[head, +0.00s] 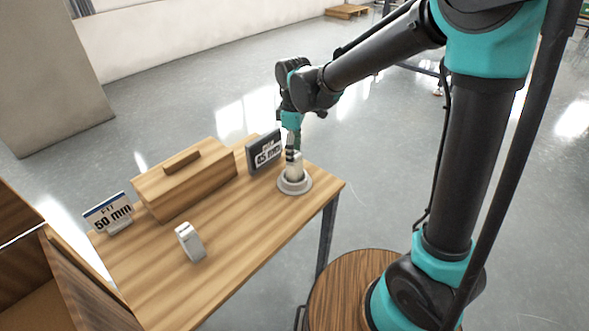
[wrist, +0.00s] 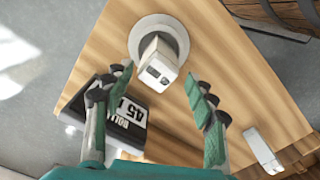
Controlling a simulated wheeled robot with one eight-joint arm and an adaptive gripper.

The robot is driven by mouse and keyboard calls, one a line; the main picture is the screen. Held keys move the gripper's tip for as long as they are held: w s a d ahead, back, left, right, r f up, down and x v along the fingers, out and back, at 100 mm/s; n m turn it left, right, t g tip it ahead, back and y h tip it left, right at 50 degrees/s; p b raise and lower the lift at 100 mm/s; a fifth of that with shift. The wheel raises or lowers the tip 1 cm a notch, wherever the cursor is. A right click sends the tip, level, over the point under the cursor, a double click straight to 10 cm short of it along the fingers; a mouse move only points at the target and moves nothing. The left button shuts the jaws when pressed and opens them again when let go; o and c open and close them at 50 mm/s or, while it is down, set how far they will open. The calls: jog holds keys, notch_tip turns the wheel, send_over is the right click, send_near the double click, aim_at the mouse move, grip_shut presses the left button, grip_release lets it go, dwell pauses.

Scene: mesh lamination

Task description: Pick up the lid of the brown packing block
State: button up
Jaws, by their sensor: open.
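A brown wooden block (head: 190,192) sits on the table, left of centre in the head view. A narrow brown bar (head: 182,161) lies along its top; I cannot tell where the lid parts from the block. My gripper (head: 291,145) is to the right of the block, over a white block (head: 294,168) on a round grey base. In the wrist view my gripper (wrist: 160,88) is open, with the white block (wrist: 160,66) between and beyond its fingers. I cannot tell whether they touch it. The brown block is not clearly seen in the wrist view.
A dark "45 mm" sign (head: 264,152) stands between the brown block and the round base (head: 295,187). A "50 mm" sign (head: 109,213) is at the left. Another white block (head: 190,242) lies in front on the wooden table (head: 230,250).

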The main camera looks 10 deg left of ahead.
aim_at(294, 169)
notch_tip(294, 169, down, 4)
jog(key=shift+w+f, duration=0.1)
grip_shut()
dwell(0.5)
